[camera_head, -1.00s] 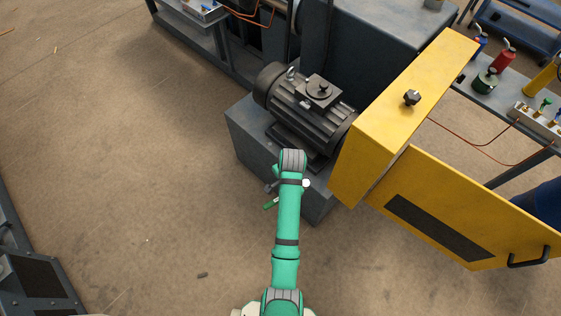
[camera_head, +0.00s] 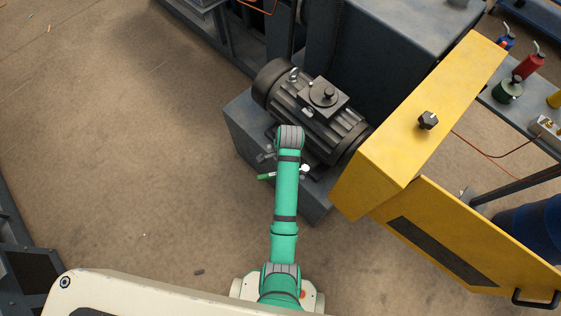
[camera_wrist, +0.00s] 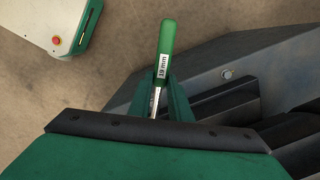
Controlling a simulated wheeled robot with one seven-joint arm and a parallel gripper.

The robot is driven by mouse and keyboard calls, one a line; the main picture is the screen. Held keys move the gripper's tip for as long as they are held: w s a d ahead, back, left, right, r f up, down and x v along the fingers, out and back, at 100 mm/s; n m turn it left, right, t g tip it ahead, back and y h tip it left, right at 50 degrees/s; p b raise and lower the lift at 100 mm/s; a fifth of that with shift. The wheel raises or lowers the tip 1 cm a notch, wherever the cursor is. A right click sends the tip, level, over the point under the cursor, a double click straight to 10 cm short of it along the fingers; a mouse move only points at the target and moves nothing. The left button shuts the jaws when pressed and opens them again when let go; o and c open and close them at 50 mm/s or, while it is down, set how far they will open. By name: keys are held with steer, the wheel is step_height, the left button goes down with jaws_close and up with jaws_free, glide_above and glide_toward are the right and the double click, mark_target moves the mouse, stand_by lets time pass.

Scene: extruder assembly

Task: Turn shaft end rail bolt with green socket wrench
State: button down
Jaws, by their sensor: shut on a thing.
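The green socket wrench (camera_wrist: 167,40), its handle labelled 19 mm, is held in my gripper (camera_wrist: 158,98) in the wrist view. Its metal shank runs down between the fingers, and its socket end is hidden. In the head view the green handle (camera_head: 266,177) sticks out left of my arm, beside the motor base. My gripper is mostly hidden by my arm there. A bolt head (camera_wrist: 227,74) shows on the grey base in the wrist view, right of the wrench and apart from the handle. Dark rails (camera_wrist: 225,105) lie below it. I cannot tell whether the socket touches a bolt.
The dark finned motor (camera_head: 312,105) sits on the grey base (camera_head: 245,130). A yellow guard (camera_head: 425,115) with an open yellow door (camera_head: 450,245) stands close on the right. A bench with bottles (camera_head: 510,90) is farther right. The floor on the left is mostly free.

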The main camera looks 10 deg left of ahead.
steer(key=shift+w+f, duration=0.1)
steer(key=shift+w, duration=0.1)
steer(key=shift+f, duration=0.25)
steer(key=shift+s+a+f, duration=0.25)
steer(key=shift+s+f, duration=0.3)
steer(key=shift+f, duration=0.25)
steer(key=shift+w+d+f, duration=0.1)
steer(key=shift+w+f, duration=0.1)
steer(key=shift+f, duration=1.25)
steer(key=shift+f, duration=1.25)
steer(key=shift+s, duration=0.1)
steer(key=shift+s+d+n+g+h, duration=0.1)
steer(key=shift+s+d+n, duration=0.6)
steer(key=shift+n, duration=0.55)
steer(key=shift+s+d+n+g+h, duration=0.1)
steer(key=shift+s+d+n, duration=0.6)
steer(key=shift+n, duration=0.5)
steer(key=shift+s+d+n+g+h, duration=0.1)
steer(key=shift+s+d+n, duration=0.55)
steer(key=shift+n, duration=0.6)
